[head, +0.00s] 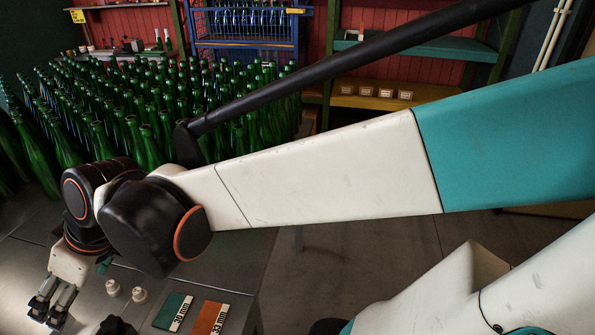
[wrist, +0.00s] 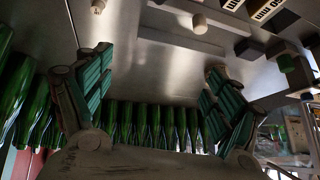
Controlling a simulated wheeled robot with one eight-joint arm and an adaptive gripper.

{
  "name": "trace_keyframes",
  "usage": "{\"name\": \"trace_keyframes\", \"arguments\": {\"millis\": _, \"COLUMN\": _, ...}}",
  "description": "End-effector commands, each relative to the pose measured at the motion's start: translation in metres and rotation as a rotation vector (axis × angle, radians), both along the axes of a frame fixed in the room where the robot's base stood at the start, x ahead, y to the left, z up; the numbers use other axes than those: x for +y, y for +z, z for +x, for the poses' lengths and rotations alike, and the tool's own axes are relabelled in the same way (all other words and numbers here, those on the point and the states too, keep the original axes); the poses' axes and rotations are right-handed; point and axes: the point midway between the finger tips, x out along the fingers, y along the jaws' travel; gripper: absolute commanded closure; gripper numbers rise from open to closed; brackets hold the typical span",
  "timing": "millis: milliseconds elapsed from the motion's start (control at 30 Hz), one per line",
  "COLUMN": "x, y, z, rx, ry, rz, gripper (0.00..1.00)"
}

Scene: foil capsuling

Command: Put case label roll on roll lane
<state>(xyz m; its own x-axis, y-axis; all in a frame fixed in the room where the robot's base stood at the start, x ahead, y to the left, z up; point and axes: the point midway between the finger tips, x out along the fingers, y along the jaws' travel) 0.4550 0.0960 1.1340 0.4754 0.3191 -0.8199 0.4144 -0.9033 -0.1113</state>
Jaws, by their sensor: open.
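Two small pale roll-like pieces (head: 113,287) (head: 139,295) stand on the table to the right of my gripper. In the wrist view a pale cylinder (wrist: 198,22) stands by grey bars (wrist: 184,40), and a smaller pale piece (wrist: 98,6) is at the top edge. I cannot tell which is the case label roll or the roll lane.
A green plate marked 50 mm (head: 173,311) and an orange plate marked 33 mm (head: 210,318) lie on the table. Dense green bottles (head: 150,120) stand behind. A blue rack (head: 246,30) and shelves (head: 385,93) line the back wall. My arm crosses the head view.

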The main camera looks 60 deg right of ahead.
Motion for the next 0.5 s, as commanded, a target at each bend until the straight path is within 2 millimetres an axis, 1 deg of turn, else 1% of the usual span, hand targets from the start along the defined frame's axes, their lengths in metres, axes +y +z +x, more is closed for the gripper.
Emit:
{"name": "trace_keyframes", "arguments": {"millis": 33, "x": -0.011, "y": 0.000, "z": -0.012, "rx": 0.002, "ry": -0.043, "rz": -0.013, "gripper": 0.16}}
{"name": "trace_keyframes", "arguments": {"millis": 300, "x": -0.063, "y": -0.001, "z": -0.060, "rx": -0.014, "ry": -0.277, "rz": -0.074, "gripper": 0.16}}
{"name": "trace_keyframes", "arguments": {"millis": 400, "x": -0.078, "y": -0.002, "z": -0.073, "rx": -0.026, "ry": -0.345, "rz": -0.088, "gripper": 0.16}}
{"name": "trace_keyframes", "arguments": {"millis": 500, "x": -0.088, "y": -0.003, "z": -0.083, "rx": -0.036, "ry": -0.393, "rz": -0.099, "gripper": 0.16}}
